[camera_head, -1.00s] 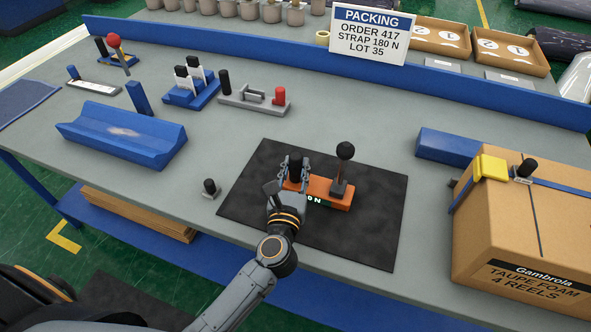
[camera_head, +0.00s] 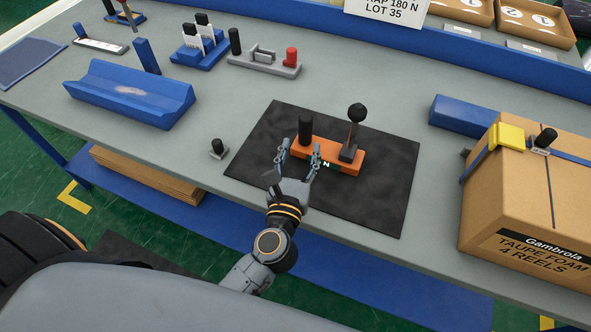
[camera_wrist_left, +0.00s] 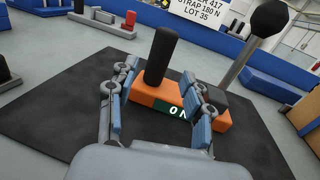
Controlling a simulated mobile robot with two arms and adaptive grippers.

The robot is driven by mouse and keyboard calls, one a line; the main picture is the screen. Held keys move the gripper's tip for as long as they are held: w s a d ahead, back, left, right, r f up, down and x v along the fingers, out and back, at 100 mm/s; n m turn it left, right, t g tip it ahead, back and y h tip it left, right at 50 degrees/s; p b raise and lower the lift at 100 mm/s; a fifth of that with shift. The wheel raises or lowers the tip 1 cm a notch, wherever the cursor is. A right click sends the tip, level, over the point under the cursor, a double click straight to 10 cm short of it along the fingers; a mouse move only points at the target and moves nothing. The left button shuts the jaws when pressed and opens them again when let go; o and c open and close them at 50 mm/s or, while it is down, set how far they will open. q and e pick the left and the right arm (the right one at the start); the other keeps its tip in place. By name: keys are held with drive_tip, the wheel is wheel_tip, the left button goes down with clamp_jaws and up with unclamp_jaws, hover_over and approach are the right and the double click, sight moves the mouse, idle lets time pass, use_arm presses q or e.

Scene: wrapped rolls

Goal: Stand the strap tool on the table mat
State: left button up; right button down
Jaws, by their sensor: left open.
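The orange strap tool (camera_head: 329,156) stands on the black table mat (camera_head: 370,205). It has a black upright grip (camera_head: 305,128) at its left end and a lever with a black ball knob (camera_head: 357,113) at its right. My left gripper (camera_head: 302,154) is open at the near side of the tool, its fingers apart and pointing at the grip. In the left wrist view the grip (camera_wrist_left: 161,56) stands beyond and between the open fingers (camera_wrist_left: 160,108), and nothing is held. The green display on the tool is partly hidden by a finger. My right gripper is not in view.
A strapped carton (camera_head: 520,195) with a yellow corner piece stands at the right. A blue block (camera_head: 463,120) lies behind it. A small black-topped post (camera_head: 217,148) is left of the mat. A blue cradle (camera_head: 130,93) and several holders stand at the back left.

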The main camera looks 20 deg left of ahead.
use_arm(q)
drive_tip(key=s, duration=0.3)
drive_tip(key=s+b, duration=0.1)
drive_tip(key=shift+s+d+f, duration=0.1)
drive_tip(key=shift+s+d, duration=0.15)
drive_tip(key=shift+d, duration=0.1)
drive_tip(key=shift+s, duration=0.45)
